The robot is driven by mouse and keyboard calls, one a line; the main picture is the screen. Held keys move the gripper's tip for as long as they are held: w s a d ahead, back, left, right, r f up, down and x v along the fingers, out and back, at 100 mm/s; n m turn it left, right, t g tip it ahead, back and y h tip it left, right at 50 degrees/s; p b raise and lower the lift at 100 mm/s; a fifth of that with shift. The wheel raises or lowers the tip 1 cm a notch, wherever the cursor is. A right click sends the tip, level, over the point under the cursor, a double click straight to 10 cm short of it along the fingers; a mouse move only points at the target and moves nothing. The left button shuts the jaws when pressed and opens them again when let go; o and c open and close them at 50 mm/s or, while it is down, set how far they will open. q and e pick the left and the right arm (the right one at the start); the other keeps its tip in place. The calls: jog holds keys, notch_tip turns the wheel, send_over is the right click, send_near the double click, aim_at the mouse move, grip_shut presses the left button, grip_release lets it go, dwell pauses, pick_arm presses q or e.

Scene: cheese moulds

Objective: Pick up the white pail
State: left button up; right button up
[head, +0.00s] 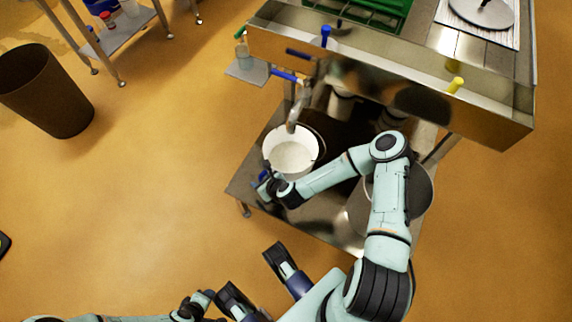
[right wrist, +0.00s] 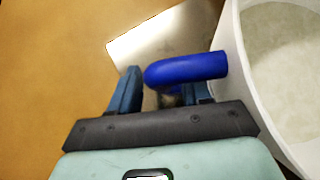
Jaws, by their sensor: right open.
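The white pail (head: 273,154) stands upright on the low metal shelf under the sink, with pale contents inside. Its white wall (right wrist: 236,50) also shows at the right of the right wrist view. My right gripper (head: 264,183) is beside the pail at its near left side. In the right wrist view my right gripper (right wrist: 163,92) is open, and a blue grip (right wrist: 187,68) lies across the space in front of its fingers. Contact between them cannot be told. The end of my left arm (head: 197,304) is at the bottom edge, its jaws too unclear to judge.
The metal sink unit (head: 400,92) with a tap (head: 298,108) overhangs the shelf (head: 242,186). A grey round vessel (head: 424,192) stands behind my right arm. A dark bin (head: 45,92) and a small table are far left.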

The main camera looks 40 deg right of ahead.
grip_shut()
dwell(1.2)
jog(key=shift+w+r, duration=0.15)
